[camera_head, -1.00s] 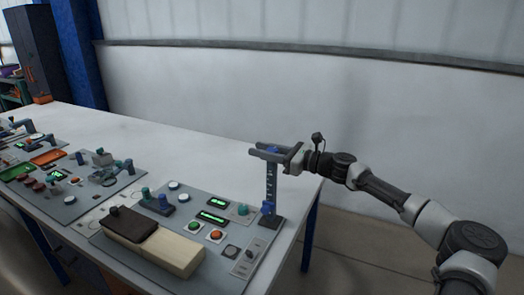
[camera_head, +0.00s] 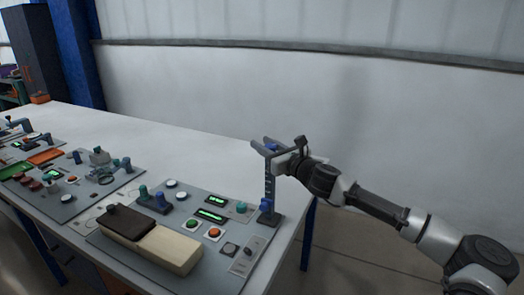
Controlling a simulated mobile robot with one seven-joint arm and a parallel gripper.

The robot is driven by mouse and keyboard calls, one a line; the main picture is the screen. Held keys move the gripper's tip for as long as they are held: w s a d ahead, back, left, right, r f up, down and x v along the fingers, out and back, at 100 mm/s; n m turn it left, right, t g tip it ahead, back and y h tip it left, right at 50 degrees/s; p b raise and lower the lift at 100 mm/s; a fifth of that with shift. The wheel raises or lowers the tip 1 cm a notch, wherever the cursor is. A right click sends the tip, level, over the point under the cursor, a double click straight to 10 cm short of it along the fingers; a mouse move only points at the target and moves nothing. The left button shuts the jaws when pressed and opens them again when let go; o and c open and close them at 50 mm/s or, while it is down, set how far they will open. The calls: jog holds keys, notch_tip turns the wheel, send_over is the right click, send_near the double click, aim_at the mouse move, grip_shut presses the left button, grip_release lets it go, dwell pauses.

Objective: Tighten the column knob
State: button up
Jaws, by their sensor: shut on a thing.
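The dark grey column (camera_head: 269,184) stands upright at the right end of the near panel. A small blue knob (camera_head: 272,147) shows at its top, partly hidden between the fingers. My gripper (camera_head: 265,146) reaches in from the right at the column's top, its fingers on either side of the blue knob and shut on it. Another blue knob (camera_head: 266,204) sits low on the column, near its base, clear of my gripper.
The near panel (camera_head: 158,221) holds green and orange buttons, small green displays and a wooden block (camera_head: 170,249) with a brown top piece. Another panel (camera_head: 80,190) lies to the left. The white table is bare behind the panels, with a wall beyond.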

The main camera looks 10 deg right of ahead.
jog(key=d+m+g+h+b, duration=0.1)
jog(key=m+h+b, duration=0.3)
jog(key=h, duration=0.3)
jog(key=d+f+m+g+h+b, duration=0.1)
jog(key=d+m+g+h+b, duration=0.1)
jog(key=m+h+b, duration=0.2)
jog(key=s+d+m+g+h+b, duration=0.1)
jog(key=m+h+b, duration=0.3)
jog(key=m+h, duration=0.4)
jog(key=shift+d+f+m+g+h, duration=0.15)
jog(key=shift+g+h, duration=0.2)
jog(key=shift+h, duration=0.75)
jog(key=shift+d+m+g+h, duration=0.15)
jog(key=shift+g+h, duration=0.2)
jog(key=shift+h, duration=0.75)
jog(key=shift+r+b, duration=0.2)
jog(key=shift+b, duration=0.75)
jog(key=shift+s+r+m+g, duration=0.1)
jog(key=shift+r+m+g, duration=0.25)
jog(key=shift+g, duration=0.25)
jog(key=shift+a+f, duration=0.1)
jog(key=shift+f, duration=0.1)
jog(key=o, duration=1.1)
jog(key=shift+a+f, duration=0.1)
jog(key=shift+a, duration=0.05)
jog(key=shift+c, duration=0.2)
jog(key=shift+r, duration=0.2)
